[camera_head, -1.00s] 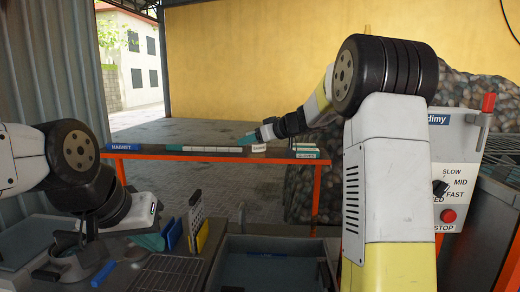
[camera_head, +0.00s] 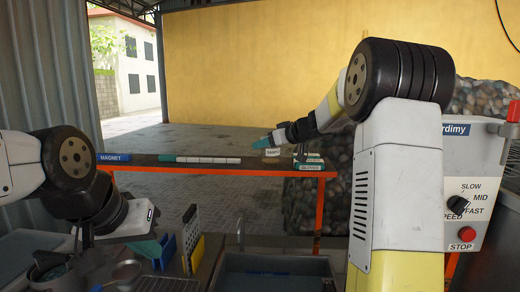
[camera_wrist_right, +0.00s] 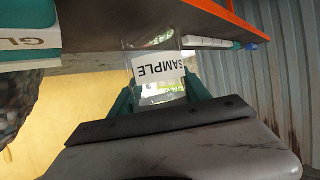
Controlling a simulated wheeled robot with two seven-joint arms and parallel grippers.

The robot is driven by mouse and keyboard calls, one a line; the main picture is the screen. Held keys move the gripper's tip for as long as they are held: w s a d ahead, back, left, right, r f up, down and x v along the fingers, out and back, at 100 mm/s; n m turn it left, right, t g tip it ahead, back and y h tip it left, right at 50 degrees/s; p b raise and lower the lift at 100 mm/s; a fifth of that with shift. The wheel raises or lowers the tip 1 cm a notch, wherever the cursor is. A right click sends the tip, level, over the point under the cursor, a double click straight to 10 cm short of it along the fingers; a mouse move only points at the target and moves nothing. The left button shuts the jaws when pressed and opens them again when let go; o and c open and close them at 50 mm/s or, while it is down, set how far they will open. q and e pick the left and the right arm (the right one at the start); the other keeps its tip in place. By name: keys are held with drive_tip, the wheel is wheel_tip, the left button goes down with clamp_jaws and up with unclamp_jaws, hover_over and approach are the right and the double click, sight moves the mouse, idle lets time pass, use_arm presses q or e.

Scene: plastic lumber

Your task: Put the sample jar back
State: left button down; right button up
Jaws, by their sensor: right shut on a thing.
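The sample jar (camera_wrist_right: 158,70) is clear, with a white SAMPLE label that reads upside down in the right wrist view. My right gripper (camera_wrist_right: 160,88) is shut on it, with a teal finger on each side. I cannot tell whether the jar touches the shelf. My left gripper (camera_head: 148,247) is low at the left, over the bench and away from the jar; its finger opening is unclear.
A blue MAGNET block (camera_head: 114,157) and a row of white pieces (camera_head: 207,160) with a teal end lie on the shelf. Labelled teal-and-white boxes (camera_head: 310,164) sit at its right end. A control panel (camera_head: 468,195) stands right.

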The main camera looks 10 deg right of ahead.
drive_tip(key=shift+f, duration=0.75)
drive_tip(key=shift+f, duration=0.15)
drive_tip(key=o, duration=1.5)
drive_tip(key=shift+o, duration=0.2)
